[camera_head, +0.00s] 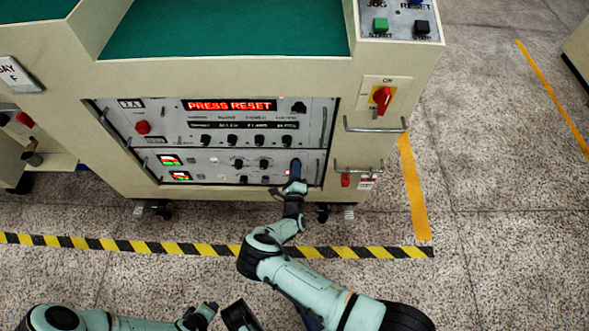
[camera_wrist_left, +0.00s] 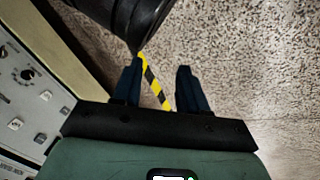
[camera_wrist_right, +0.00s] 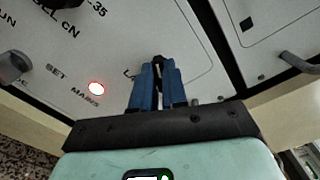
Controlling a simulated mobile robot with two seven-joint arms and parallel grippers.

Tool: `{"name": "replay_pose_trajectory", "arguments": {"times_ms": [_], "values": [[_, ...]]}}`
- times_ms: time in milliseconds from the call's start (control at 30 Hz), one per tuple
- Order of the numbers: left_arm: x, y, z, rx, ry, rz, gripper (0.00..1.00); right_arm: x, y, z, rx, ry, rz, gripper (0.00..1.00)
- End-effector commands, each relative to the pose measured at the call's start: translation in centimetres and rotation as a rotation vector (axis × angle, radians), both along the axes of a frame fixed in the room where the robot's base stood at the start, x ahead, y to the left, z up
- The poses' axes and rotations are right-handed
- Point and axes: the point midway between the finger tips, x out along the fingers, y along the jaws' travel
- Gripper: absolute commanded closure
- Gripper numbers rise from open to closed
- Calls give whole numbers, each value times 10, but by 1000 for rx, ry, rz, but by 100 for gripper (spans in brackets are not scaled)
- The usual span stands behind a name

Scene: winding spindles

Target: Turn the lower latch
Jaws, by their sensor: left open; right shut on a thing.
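My right gripper (camera_head: 295,167) is at the lower right of the grey control panel (camera_head: 225,168). In the right wrist view its blue fingers (camera_wrist_right: 158,68) are shut on a small dark latch (camera_wrist_right: 158,60) on the panel face. The fingers hide most of the latch, so its turn angle cannot be told. My left gripper (camera_wrist_left: 160,72) is open and empty in the left wrist view, with floor and striped tape beyond it, away from the panel.
A display (camera_head: 229,105) reads PRESS RESET. Several knobs, a red rotary switch (camera_head: 382,97) and metal handles (camera_head: 375,125) stick out nearby.

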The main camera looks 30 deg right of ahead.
Motion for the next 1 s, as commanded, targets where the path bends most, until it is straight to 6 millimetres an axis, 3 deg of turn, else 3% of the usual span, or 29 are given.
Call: {"name": "replay_pose_trajectory", "arguments": {"times_ms": [500,1000], "values": [[-20,3,-19,-4,68,4,57,-1,0,-4,-332,208,-2,100],[-26,4,-23,-5,86,5,57,-1,-1,-3,-425,264,-3,100]]}}
